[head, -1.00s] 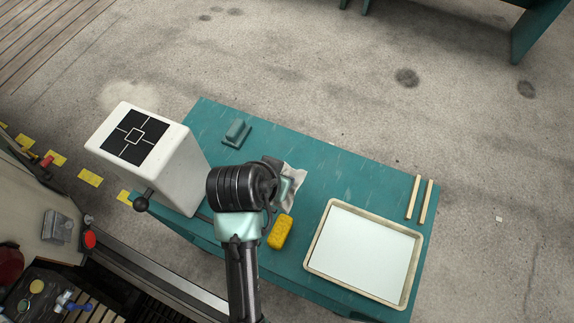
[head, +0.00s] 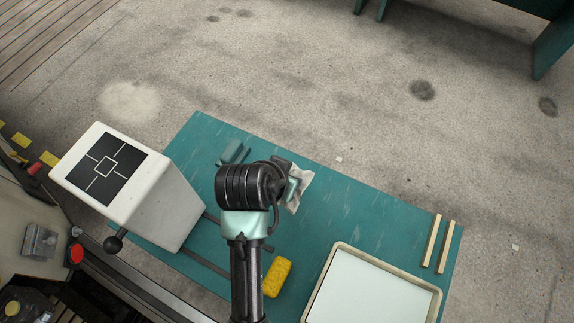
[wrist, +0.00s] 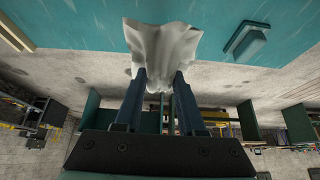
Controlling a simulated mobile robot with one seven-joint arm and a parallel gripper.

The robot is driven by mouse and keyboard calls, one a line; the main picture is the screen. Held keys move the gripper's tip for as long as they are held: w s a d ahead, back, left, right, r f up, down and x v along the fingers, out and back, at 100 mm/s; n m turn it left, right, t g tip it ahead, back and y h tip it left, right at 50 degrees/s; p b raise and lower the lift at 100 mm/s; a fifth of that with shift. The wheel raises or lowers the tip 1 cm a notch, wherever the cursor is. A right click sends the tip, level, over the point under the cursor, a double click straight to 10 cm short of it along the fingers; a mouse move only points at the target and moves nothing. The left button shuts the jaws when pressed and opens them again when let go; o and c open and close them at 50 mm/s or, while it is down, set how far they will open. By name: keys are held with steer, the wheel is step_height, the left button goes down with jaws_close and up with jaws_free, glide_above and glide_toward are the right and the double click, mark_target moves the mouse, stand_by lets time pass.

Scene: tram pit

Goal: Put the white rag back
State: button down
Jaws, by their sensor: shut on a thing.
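The white rag (head: 303,187) shows in the head view just right of my wrist, over the far part of the teal table (head: 350,210). In the wrist view the rag (wrist: 162,52) hangs crumpled between the fingertips. My gripper (wrist: 160,82) is shut on it. In the head view my arm hides most of the gripper and part of the rag. I cannot tell whether the rag touches the table.
A teal block (head: 234,152) lies at the table's far left. A yellow sponge (head: 277,277), a white tray with a pale rim (head: 384,272) and two wooden sticks (head: 438,243) lie toward the right and front. A white box (head: 180,210) with a black marked panel stands left.

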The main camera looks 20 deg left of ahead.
steer(key=f, duration=0.1)
steer(key=f+b, duration=0.1)
steer(key=f, duration=0.1)
steer(key=f+b, duration=0.1)
steer(key=shift+w+a+f, duration=0.1)
steer(key=shift+w+f, duration=0.1)
steer(key=shift+w, duration=0.15)
steer(key=shift+s+r, duration=0.15)
steer(key=shift+f, duration=0.2)
step_height(320, 180, down, 8)
steer(key=shift+f, duration=0.2)
steer(key=shift+f+p, duration=0.3)
steer(key=shift+f, duration=0.15)
steer(key=c, duration=0.5)
jaws_free()
steer(key=shift+f, duration=0.1)
steer(key=shift+f+b, duration=0.25)
steer(key=shift+b, duration=0.35)
steer(key=v, duration=1.3)
steer(key=shift+a, duration=0.4)
